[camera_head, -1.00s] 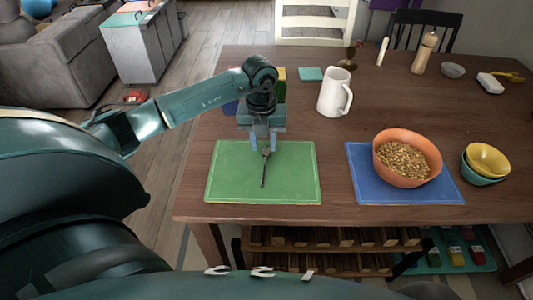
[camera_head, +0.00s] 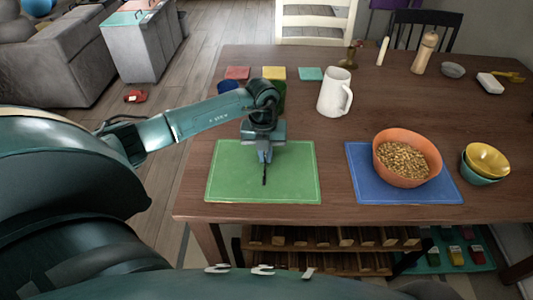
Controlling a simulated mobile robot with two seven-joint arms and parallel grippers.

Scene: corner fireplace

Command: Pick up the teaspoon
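The teaspoon (camera_head: 264,176) is a thin dark utensil over the green placemat (camera_head: 295,182). Its handle points toward the table's front edge, and its bowl end is hidden by my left gripper. My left gripper (camera_head: 265,157) comes down from above onto the far end of the teaspoon. Its fingers are close together with the teaspoon between them. I cannot tell whether the teaspoon still touches the mat. My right gripper is out of view.
A white pitcher (camera_head: 334,93) stands behind the placemat's right side. An orange bowl of cereal (camera_head: 402,170) sits on a blue placemat (camera_head: 366,186). Yellow and teal bowls (camera_head: 487,160) are at the right. Dark cups (camera_head: 278,92) and coloured coasters (camera_head: 311,74) are behind the gripper.

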